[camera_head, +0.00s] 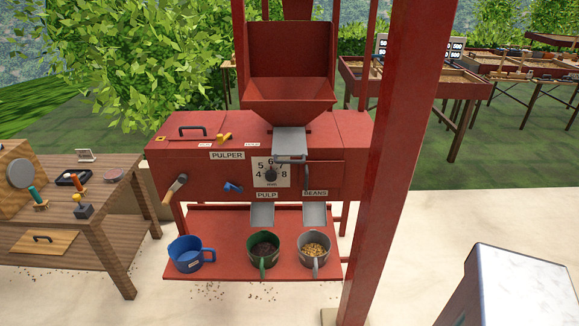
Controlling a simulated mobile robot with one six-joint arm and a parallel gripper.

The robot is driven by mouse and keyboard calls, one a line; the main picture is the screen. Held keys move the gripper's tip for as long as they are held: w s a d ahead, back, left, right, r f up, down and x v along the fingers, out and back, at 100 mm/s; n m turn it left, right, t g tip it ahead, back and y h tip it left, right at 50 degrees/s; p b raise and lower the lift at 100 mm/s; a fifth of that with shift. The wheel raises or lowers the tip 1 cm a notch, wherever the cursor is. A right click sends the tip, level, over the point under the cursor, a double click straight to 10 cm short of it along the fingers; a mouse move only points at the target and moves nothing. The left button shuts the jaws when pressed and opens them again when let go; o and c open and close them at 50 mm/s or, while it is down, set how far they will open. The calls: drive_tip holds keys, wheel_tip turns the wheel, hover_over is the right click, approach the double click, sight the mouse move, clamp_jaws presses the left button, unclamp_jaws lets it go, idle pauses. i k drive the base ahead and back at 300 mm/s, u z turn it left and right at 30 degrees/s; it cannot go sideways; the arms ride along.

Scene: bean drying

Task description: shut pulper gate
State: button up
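The red pulper (215,140) stands in the middle of the head view under a red hopper (290,95). A grey metal plate (289,140) with a bar handle sticks out at the front below the hopper and looks like the gate. How far it blocks the hopper outlet is hidden. A numbered dial (271,174) is below it. A crank with a wooden grip (174,189) and a small blue lever (233,187) are on the front, left of the dial. My gripper is not in view.
A blue mug (186,254), a green mug (263,250) with dark contents and a grey mug (314,250) with beans stand on the red shelf (220,220). A red post (400,150) rises right of the pulper. A wooden workbench (110,205) is at left.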

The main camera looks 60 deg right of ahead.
sight(287, 141)
drive_tip(key=z, duration=0.05)
drive_tip(key=i, duration=0.95)
